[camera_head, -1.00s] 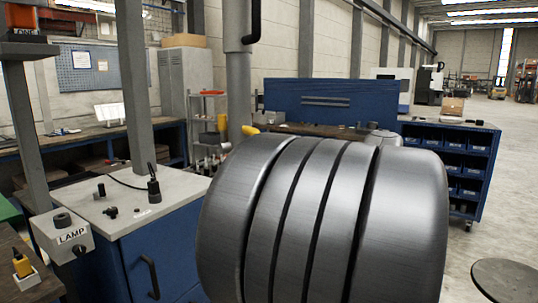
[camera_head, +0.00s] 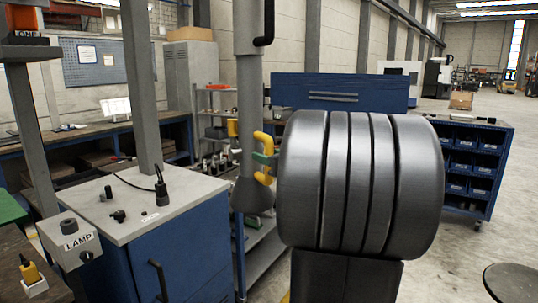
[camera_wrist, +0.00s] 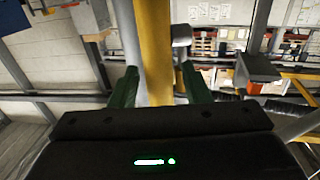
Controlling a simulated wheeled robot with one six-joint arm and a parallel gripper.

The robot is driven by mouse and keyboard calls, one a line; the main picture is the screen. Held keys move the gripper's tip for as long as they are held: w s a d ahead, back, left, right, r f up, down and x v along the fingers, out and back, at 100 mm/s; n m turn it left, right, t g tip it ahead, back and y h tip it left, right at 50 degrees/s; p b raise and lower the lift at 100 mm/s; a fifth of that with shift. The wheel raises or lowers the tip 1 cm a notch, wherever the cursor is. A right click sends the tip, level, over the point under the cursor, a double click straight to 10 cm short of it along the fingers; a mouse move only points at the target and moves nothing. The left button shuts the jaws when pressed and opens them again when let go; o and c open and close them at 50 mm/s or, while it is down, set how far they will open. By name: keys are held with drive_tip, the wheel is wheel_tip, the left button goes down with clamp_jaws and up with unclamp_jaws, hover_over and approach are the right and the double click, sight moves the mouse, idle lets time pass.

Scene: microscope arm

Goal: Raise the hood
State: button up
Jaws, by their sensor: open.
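The hood (camera_head: 252,196) is a grey cone at the lower end of a vertical grey duct (camera_head: 250,110), left of my large arm link in the head view. A yellow handle (camera_head: 263,139) is fixed to its right side. My gripper's green fingers (camera_head: 264,158) are at the handle, partly hidden by my arm. In the wrist view, the open green fingers of my gripper (camera_wrist: 158,72) stand on either side of the yellow handle bar (camera_wrist: 155,45). A gap shows on the right; contact on the left is unclear.
A shelf cart (camera_head: 268,245) is below and behind the hood. A blue bin rack (camera_head: 480,150) and a round stool (camera_head: 512,282) are at right.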

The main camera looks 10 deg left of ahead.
drive_tip(key=shift+c, duration=0.4)
clamp_jaws()
wheel_tip(320, 180, up, 16)
idle(0.3)
drive_tip(key=shift+o, duration=0.4)
unclamp_jaws()
drive_tip(key=shift+s, duration=0.1)
drive_tip(key=shift+f, duration=0.15)
drive_tip(key=b+v, duration=0.3)
drive_tip(key=v, duration=1)
drive_tip(key=shift+s+d, duration=0.2)
drive_tip(key=shift+d, duration=0.15)
drive_tip(key=shift+a, duration=0.1)
